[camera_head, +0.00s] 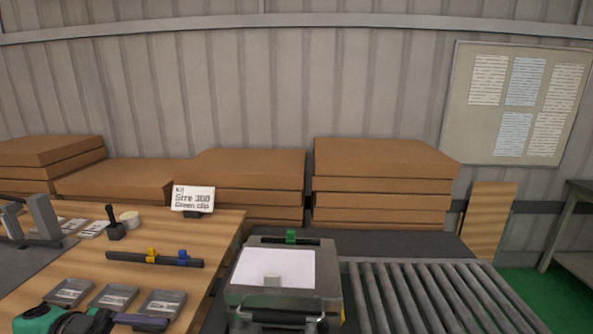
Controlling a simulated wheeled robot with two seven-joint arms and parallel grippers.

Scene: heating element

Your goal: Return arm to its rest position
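Neither of my grippers shows in the head view, and I can make out no arm of mine. A grey metal device (247,292) with a white sheet (293,269) on its top stands at the bottom centre. A green clip (291,236) sits at its far edge, and a dark handle is at its near side. A dark bar (126,257) with a yellow clip (152,255) and a blue clip (183,257) lies on the wooden table (218,233). A sign (193,198) reading "Size 300 Green clip" stands at the table's far edge.
A roller conveyor (430,298) is at the right. Several grey trays (162,303) and a green-and-black object (38,317) are at the table's near left. A black-handled tool (115,225), tape roll (130,219) and grey fixture (43,215) stand farther left. Stacked cardboard (380,160) lines the wall.

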